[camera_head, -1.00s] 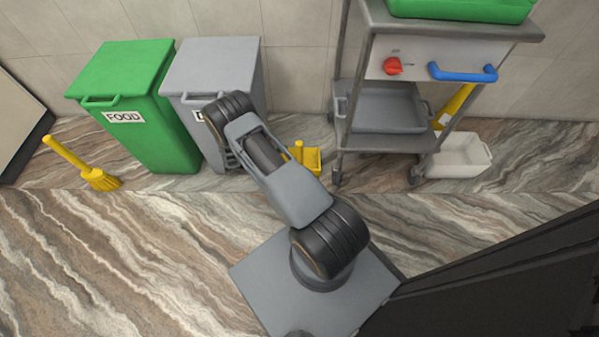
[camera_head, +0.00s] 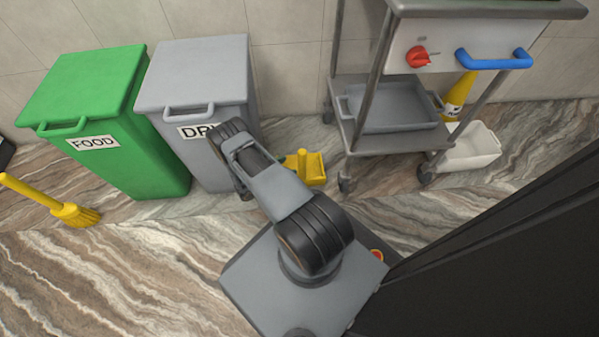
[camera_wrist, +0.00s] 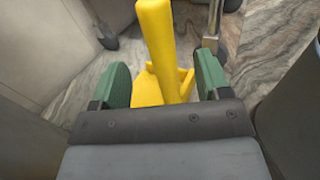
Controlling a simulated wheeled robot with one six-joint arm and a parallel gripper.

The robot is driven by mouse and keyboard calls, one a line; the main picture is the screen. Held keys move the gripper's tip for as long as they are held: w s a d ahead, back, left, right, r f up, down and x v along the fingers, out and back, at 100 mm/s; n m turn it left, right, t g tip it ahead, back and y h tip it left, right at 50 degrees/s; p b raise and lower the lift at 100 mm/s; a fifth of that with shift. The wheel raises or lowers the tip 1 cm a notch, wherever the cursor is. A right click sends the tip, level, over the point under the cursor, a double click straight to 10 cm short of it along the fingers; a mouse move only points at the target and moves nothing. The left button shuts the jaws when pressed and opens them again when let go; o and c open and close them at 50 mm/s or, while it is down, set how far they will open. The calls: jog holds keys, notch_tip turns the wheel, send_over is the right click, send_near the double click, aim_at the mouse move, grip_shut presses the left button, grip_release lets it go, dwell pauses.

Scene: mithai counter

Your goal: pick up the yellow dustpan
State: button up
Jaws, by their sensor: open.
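The yellow dustpan (camera_head: 313,168) stands on the floor between the grey bin and the metal trolley, with its handle upright. My arm hides part of it in the head view. In the wrist view the dustpan's handle (camera_wrist: 158,45) rises between the two green fingers of my gripper (camera_wrist: 163,82), with the pan below and beyond. The fingers are spread, with a gap on each side of the handle. In the head view only a small green bit of my gripper shows beside the dustpan.
The grey bin (camera_head: 200,75) and green FOOD bin (camera_head: 90,90) stand left of the dustpan. The metal trolley (camera_head: 400,150) is close on its right, with a white tub (camera_head: 475,150) beside it. A yellow broom (camera_head: 75,213) is at far left. Marble floor in front is clear.

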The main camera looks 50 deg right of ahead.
aim_at(303, 156)
jog(key=shift+r+b+x, duration=0.15)
jog(key=shift+b+x, duration=0.45)
jog(key=shift+x, duration=1.35)
jog(key=shift+r+b+x, duration=0.15)
jog(key=shift+b+x, duration=0.45)
jog(key=shift+x, duration=1.4)
jog(key=shift+w, duration=0.1)
jog(key=shift+c, duration=0.2)
grip_shut()
